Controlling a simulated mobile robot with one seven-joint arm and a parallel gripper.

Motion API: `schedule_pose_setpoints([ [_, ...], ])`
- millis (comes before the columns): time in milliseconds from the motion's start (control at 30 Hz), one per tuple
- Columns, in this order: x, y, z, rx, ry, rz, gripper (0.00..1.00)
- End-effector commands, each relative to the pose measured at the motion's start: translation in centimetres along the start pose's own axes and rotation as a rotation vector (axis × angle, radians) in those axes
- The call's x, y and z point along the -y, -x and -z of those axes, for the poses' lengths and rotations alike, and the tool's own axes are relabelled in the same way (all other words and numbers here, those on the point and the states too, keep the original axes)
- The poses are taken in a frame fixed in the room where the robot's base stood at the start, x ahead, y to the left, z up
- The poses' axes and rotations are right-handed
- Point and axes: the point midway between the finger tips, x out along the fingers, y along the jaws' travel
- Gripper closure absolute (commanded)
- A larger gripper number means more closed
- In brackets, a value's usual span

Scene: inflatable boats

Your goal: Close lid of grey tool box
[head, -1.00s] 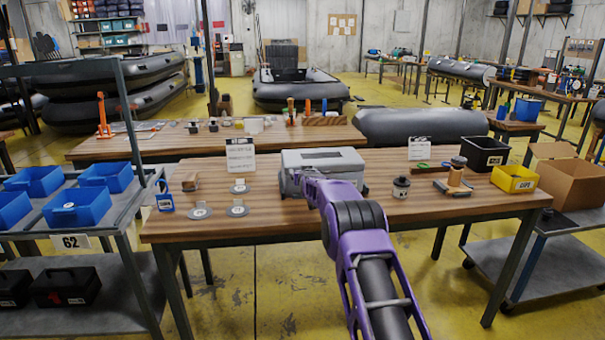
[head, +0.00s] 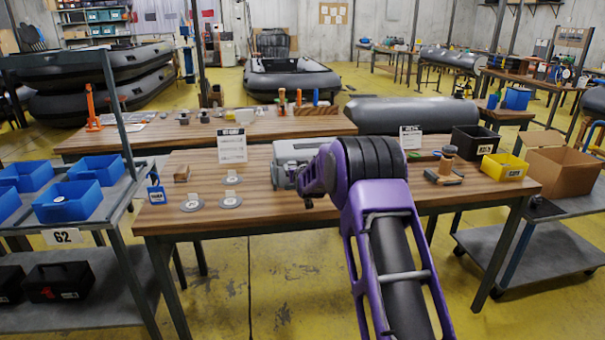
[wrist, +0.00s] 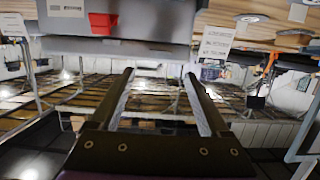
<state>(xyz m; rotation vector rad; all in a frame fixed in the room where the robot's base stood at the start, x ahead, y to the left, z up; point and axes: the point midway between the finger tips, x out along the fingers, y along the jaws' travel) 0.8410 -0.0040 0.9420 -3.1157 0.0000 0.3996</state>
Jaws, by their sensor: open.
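The grey tool box (head: 290,151) stands at the middle of the wooden table, partly hidden behind my arm in the head view. Its pale top shows, but I cannot tell whether the lid is fully down. In the wrist view the grey tool box (wrist: 150,24) fills the top centre, with a red piece on its face. My gripper (wrist: 159,73) is open and empty, its two fingers pointing toward the box's edge.
A black bin (head: 475,142) and a yellow bin (head: 502,167) stand at the right end. The front left table edge is clear.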

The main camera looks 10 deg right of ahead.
Motion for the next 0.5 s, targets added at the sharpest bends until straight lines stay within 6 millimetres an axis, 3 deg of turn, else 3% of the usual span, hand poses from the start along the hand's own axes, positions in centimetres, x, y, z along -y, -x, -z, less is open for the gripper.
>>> schedule_pose_setpoints([
  [300,0.0,5.5,0.1,0.0,0.0,0.0,0.2],
  [500,0.0,7.9,0.1,-0.001,0.001,0.0,0.2],
])
